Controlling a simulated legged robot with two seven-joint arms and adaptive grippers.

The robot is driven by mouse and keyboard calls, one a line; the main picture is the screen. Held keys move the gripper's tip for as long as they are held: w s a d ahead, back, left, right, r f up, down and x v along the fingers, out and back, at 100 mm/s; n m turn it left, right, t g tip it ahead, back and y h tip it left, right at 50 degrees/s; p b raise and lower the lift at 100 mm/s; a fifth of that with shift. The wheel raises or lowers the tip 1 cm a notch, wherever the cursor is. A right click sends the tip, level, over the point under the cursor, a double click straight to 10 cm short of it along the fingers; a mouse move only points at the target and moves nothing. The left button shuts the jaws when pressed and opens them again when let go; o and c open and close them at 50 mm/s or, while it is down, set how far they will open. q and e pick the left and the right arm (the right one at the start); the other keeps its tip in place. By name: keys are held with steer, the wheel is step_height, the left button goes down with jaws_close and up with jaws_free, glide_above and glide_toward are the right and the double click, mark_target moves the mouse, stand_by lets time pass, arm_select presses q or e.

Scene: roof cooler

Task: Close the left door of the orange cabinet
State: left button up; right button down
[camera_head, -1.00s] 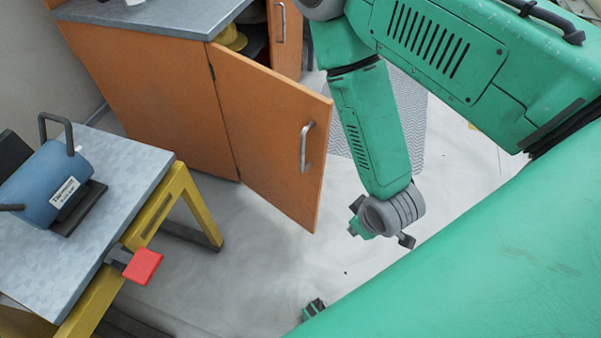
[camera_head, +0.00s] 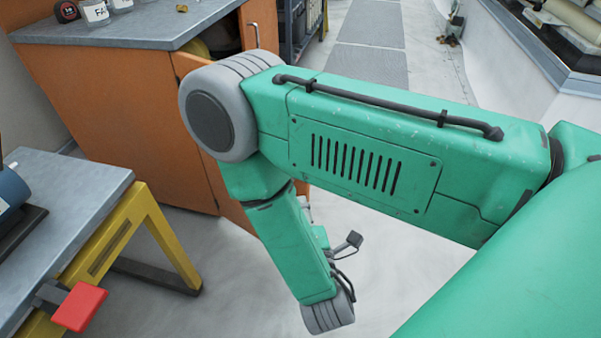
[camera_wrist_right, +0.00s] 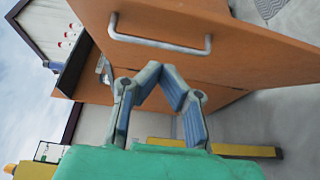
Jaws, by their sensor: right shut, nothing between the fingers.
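The orange cabinet (camera_head: 110,105) stands at the upper left in the head view. Its left door (camera_head: 233,208) is mostly hidden behind my right arm. The door stands open, and a yellow thing (camera_head: 196,48) shows inside above it. In the right wrist view the orange door panel (camera_wrist_right: 240,62) with its metal bar handle (camera_wrist_right: 160,42) lies just beyond the fingers. My right gripper (camera_wrist_right: 163,78) is shut and empty, below the handle in that view. Whether it touches the door I cannot tell. In the head view it is partly hidden behind my forearm. My left gripper is not in view.
The right door (camera_head: 259,30) with its own handle is beside the opening. A grey-topped table (camera_head: 75,195) with a yellow frame (camera_head: 150,230) and red block (camera_head: 80,306) stands at the left. Pale floor lies between.

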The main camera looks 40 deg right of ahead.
steer(key=s+d+b+x, duration=0.1)
steer(key=d+b+x, duration=0.1)
steer(key=x, duration=1)
steer(key=shift+w+r+b, duration=0.25)
steer(key=shift+b, duration=0.4)
steer(key=shift+d, duration=0.15)
